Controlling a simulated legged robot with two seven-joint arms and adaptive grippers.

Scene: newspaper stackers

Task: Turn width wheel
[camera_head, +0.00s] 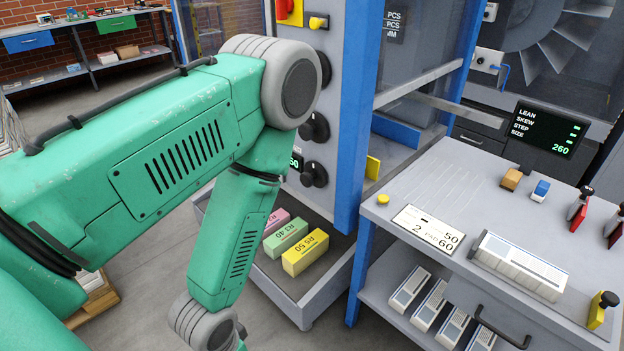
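Black round knobs sit in a column on the grey machine panel (298,150). The middle knob (315,127) and the lower knob (314,174) show clearly; an upper one (325,70) is partly hidden behind my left arm's elbow. No label shows which of them is the width wheel. A small display with green digits (296,162) beside the lower knob is partly covered by my arm. My green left arm crosses the view from the left and bends downward in front of the panel. Its gripper is below the bottom edge, out of sight. My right arm and gripper are not in view.
Pink, green and yellow boxes (305,252) lie in the tray below the panel. A blue post (362,130) separates the panel from a grey table (450,190) with stamps, blocks and a number card. A screen (545,130) reads lean, skew, step, size, 260.

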